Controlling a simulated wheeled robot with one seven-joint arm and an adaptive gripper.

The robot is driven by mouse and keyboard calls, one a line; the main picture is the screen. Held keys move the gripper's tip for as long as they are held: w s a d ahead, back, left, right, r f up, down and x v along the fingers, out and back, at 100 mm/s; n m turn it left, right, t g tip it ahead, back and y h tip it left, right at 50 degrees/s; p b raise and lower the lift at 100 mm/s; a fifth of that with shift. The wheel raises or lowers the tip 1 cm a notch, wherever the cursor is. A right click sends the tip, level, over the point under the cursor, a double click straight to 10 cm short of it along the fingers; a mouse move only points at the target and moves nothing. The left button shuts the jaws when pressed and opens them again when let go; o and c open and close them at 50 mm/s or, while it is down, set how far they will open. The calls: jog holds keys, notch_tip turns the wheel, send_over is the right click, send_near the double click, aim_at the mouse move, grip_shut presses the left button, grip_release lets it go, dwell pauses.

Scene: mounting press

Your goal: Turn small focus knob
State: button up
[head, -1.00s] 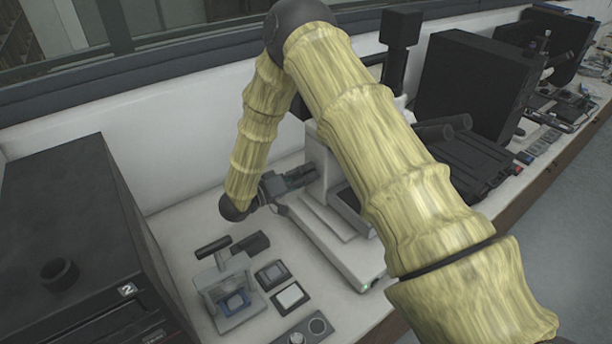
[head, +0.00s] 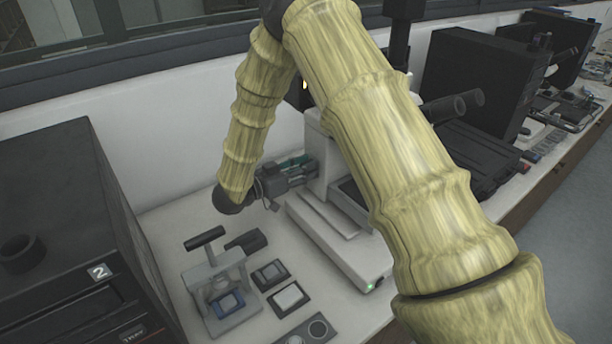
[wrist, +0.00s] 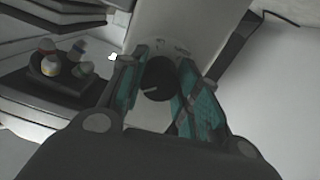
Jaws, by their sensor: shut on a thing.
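The small focus knob (wrist: 160,78) is a dark round knob with a pale mark, on the light side of the microscope. In the wrist view it sits between the two teal-padded fingers of my gripper (wrist: 160,90), which is shut on it. In the head view my gripper (head: 300,170) reaches the left side of the white microscope (head: 345,240). There the knob is hidden behind the fingers. The microscope's dark eyepieces (head: 455,106) show to the right of my arm, which covers much of its body.
A hand mounting press (head: 219,290) stands in front of my gripper, near small dark-framed trays (head: 289,298). A large black box marked 2 (head: 60,215) is at left. In the wrist view, a dark holder with several small bottles (wrist: 62,68) is at left.

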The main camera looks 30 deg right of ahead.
jog(key=m+b, duration=0.2)
jog(key=f+m+b, duration=0.1)
jog(key=m+b, duration=0.2)
jog(key=shift+a, duration=0.1)
jog(key=shift+s+r+m+b, duration=0.1)
jog(key=shift+r+m+b, duration=0.1)
jog(key=shift+m+b, duration=1)
jog(key=o, duration=1.1)
jog(key=shift+c, duration=0.2)
jog(key=shift+r+m, duration=0.15)
jog(key=shift+m, duration=0.15)
jog(key=s+a, duration=0.1)
jog(key=a, duration=1)
jog(key=shift+s+a+r, duration=0.25)
jog(key=shift+a, duration=0.15)
